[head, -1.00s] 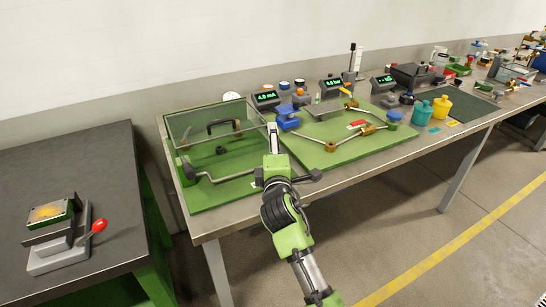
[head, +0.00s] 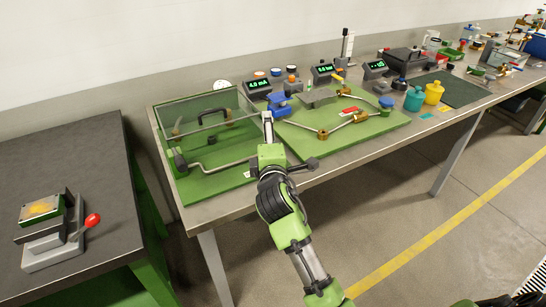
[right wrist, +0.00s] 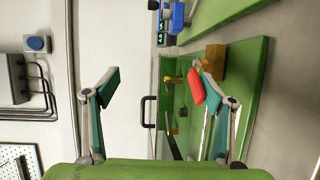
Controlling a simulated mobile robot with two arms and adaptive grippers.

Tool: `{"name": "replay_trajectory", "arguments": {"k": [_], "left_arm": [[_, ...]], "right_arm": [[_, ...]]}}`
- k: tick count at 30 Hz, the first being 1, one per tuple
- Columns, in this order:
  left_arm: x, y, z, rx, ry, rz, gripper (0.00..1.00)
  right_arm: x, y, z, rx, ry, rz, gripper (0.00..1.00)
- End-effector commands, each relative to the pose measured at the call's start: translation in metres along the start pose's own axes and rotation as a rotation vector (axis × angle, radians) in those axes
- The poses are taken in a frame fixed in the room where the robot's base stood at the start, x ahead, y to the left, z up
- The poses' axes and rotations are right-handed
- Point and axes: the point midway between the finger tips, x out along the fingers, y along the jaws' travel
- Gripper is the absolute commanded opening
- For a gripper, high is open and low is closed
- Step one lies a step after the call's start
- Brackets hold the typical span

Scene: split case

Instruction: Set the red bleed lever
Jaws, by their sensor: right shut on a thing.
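The red bleed lever (right wrist: 197,87) shows in the right wrist view beside a brass fitting (right wrist: 211,60) on a green board (right wrist: 255,75). My right gripper (right wrist: 160,80) is shut on it, though its fingers look wide apart. The lever lies against the right-hand finger; I see no contact at the other. In the head view my right gripper (head: 288,142) is at the right end of the left green board (head: 205,187) and hides the lever. A clear case (head: 160,118) with a black handle (head: 213,115) stands on this board. My left gripper is out of view.
A second green board (head: 345,135) with pipes, brass fittings and blue knobs lies to the right, with displays (head: 323,73) behind it. A separate dark bench (head: 85,160) at the left carries a device with a red knob (head: 93,220). Open floor lies in front.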

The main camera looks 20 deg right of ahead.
Motion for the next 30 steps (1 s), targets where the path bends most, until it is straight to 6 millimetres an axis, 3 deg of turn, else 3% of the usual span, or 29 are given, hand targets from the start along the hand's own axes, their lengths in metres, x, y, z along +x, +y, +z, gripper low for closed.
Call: {"name": "replay_trajectory", "arguments": {"k": [1,17,18,20,21,30], "left_arm": [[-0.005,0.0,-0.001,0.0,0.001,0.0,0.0],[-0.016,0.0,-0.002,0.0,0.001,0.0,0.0],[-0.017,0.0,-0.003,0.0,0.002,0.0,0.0],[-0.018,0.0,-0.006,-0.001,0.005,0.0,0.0],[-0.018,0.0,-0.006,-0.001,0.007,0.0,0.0],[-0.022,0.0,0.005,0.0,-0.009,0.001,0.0]], "right_arm": [[-0.008,0.029,-0.004,0.011,0.013,0.055,0.59],[-0.045,0.026,-0.004,0.012,0.016,0.055,0.54],[-0.048,0.025,-0.004,0.012,0.016,0.054,0.5],[-0.052,0.024,-0.003,0.012,0.015,0.054,0.27],[-0.054,0.023,-0.002,0.012,0.014,0.051,0.24],[-0.075,0.015,0.0,0.011,0.011,0.042,0.24]]}}
